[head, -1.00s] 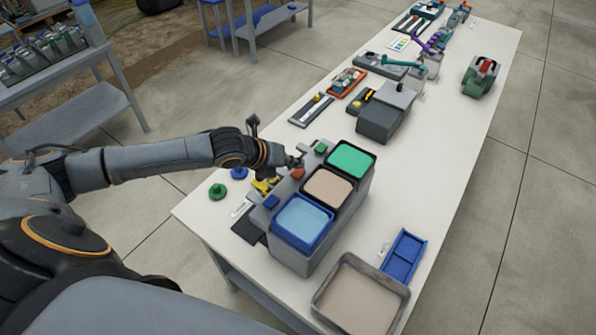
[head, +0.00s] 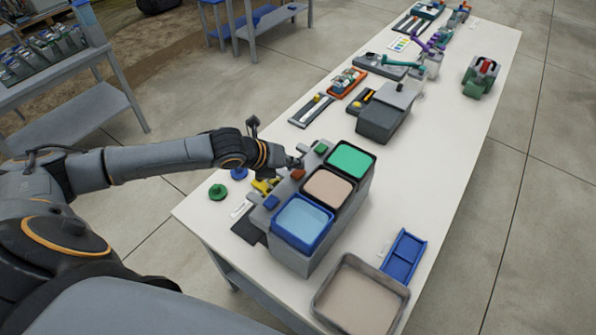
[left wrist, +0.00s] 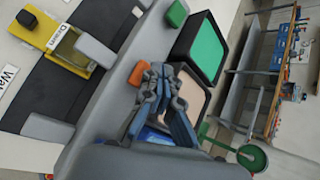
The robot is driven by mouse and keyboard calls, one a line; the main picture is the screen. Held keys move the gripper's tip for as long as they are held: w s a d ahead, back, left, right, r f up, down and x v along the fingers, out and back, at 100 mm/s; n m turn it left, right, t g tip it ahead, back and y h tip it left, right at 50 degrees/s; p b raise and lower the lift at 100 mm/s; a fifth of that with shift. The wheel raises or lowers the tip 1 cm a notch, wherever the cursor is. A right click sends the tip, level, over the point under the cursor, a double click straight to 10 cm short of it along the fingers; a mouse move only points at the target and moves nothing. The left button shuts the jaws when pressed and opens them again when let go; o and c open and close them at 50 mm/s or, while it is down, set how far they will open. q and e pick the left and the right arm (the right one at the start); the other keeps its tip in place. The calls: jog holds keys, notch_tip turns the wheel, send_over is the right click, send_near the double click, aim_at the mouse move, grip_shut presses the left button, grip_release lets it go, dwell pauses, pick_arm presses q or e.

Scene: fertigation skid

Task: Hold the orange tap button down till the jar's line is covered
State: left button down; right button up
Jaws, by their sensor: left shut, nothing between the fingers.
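The orange tap button (head: 298,174) sits on the front ledge of the grey tank unit, between a green button (head: 320,148) and a blue button (head: 271,202). It also shows in the left wrist view (left wrist: 138,73). My left gripper (head: 297,160) is shut and empty, with its fingertips (left wrist: 157,72) right by the orange button, overlapping its edge in the wrist view. I cannot tell whether they touch or press it. I cannot make out the jar or its line in either view. My right gripper is not in view.
Behind the buttons stand a green tank (head: 351,160), a peach tank (head: 328,188) and a blue tank (head: 302,221). A yellow drain piece (left wrist: 58,42) lies in front of the ledge. A grey tray (head: 360,297) and a blue tray (head: 404,257) sit to the right.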

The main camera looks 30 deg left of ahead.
pick_arm(q)
jog(key=shift+f, duration=0.35)
jog(key=shift+f, duration=0.6)
dwell(7.0)
